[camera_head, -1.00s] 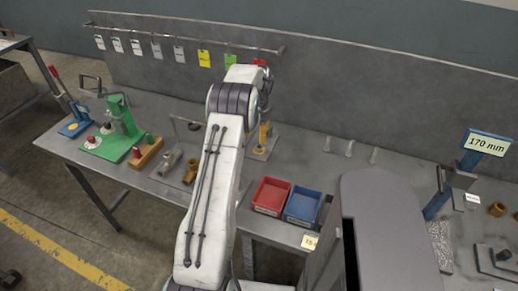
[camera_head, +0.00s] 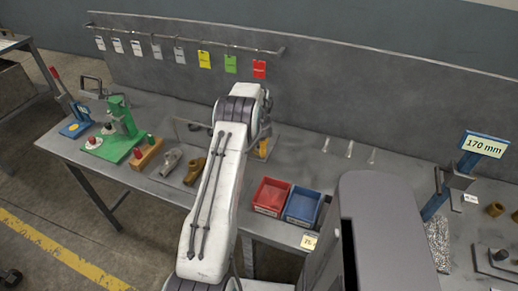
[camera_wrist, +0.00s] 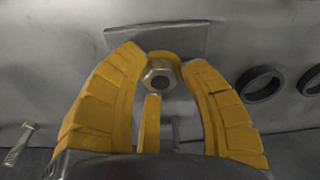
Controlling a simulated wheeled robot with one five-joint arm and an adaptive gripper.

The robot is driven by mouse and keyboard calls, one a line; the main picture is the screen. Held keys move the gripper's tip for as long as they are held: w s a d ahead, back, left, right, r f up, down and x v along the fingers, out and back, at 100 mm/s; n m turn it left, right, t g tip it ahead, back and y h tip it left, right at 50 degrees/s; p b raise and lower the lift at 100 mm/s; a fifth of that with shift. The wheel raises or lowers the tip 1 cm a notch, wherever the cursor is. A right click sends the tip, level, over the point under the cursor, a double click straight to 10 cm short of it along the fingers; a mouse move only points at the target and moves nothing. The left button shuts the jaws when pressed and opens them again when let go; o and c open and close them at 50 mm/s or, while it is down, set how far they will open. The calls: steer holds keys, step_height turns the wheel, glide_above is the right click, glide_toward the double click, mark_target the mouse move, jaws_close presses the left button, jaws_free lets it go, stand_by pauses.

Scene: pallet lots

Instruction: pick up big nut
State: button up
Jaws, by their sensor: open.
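The big nut appears to be the grey hexagonal nut (camera_wrist: 158,76) in the wrist view, with a dark hole and a yellow part behind it. My gripper (camera_wrist: 168,60) is open, one yellow finger on each side of the nut. Gaps show between nut and fingers, and the nut does not look gripped. A yellow upright bar (camera_wrist: 151,124) stands just below the nut in the picture. In the head view my arm hides the nut and the gripper; part of a yellow upright (camera_head: 264,146) shows beside the arm.
In the wrist view, a dark ring (camera_wrist: 260,84) lies to the right and a bolt (camera_wrist: 20,144) at lower left. In the head view, a red bin (camera_head: 271,194) and a blue bin (camera_head: 303,205) stand at the bench front. A green press (camera_head: 122,128) stands left.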

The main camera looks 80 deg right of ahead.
steer(key=shift+c, duration=0.2)
jaws_close()
steer(key=shift+a+r, duration=0.2)
stand_by(0.5)
